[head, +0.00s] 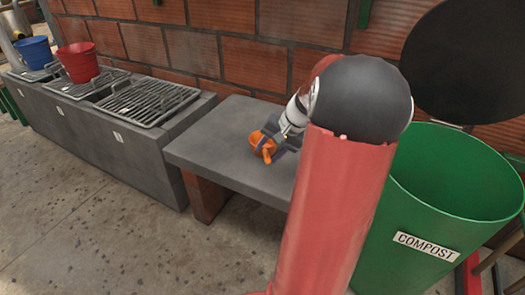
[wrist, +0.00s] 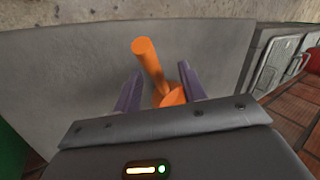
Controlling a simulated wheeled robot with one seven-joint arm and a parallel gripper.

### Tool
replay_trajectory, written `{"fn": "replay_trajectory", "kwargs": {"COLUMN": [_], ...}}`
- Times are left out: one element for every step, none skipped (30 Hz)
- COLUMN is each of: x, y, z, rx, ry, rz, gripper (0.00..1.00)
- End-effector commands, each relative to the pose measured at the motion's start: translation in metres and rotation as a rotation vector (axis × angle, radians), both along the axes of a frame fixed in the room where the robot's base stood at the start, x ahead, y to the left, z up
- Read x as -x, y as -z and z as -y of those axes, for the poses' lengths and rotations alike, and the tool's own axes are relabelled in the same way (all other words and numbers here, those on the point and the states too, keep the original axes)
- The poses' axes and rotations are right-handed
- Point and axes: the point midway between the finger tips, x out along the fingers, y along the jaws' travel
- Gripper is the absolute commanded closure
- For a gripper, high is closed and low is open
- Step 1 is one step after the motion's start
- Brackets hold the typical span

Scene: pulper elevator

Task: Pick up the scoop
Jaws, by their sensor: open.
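The orange scoop (head: 265,145) lies on the grey stone bench (head: 205,151) in the head view. In the wrist view the scoop's handle (wrist: 149,66) points up and away, and part of its bowl shows low between the fingers. My gripper (head: 273,141) is right at the scoop in the head view. In the wrist view my gripper (wrist: 160,92) is open, with one purple finger on each side of the scoop. The right finger is close to the bowl; I cannot tell whether it touches. The lower part of the bowl is hidden behind the gripper's body.
A green compost bin (head: 455,200) stands right of the bench, with a dark round lid (head: 470,60) behind it. Left of the bench is a grey counter with metal grates (head: 146,101), a red bucket (head: 78,62) and a blue bucket (head: 34,52). A brick wall runs behind.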

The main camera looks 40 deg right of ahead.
Motion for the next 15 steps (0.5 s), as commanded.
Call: {"fn": "replay_trajectory", "kwargs": {"x": [0.0,-0.002,-0.003,-0.004,-0.006,-0.008,-0.009,-0.01,-0.011,-0.012,-0.012,-0.012,-0.012,-0.012,-0.012], "y": [0.01,0.015,0.021,0.025,0.029,0.033,0.035,0.037,0.039,0.04,0.04,0.04,0.04,0.04,0.04], "z": [-0.002,-0.003,-0.004,-0.004,-0.006,-0.008,-0.009,-0.009,-0.01,-0.01,-0.01,-0.01,-0.01,-0.01,-0.01], "rx": [-0.004,-0.004,-0.005,-0.003,-0.003,-0.003,-0.002,-0.002,-0.002,-0.001,0.0,0.001,0.001,0.001,0.001], "ry": [0.001,0.001,0.0,0.0,-0.002,-0.002,-0.001,-0.001,-0.001,-0.001,0.0,0.0,0.0,0.0,0.0], "rz": [-0.003,-0.003,-0.003,-0.002,-0.002,-0.002,-0.002,-0.002,-0.002,-0.002,-0.001,-0.001,-0.001,-0.002,-0.002], "gripper": [0.59,0.59,0.59,0.59,0.59,0.59,0.59,0.59,0.59,0.59,0.59,0.59,0.59,0.59,0.59]}}
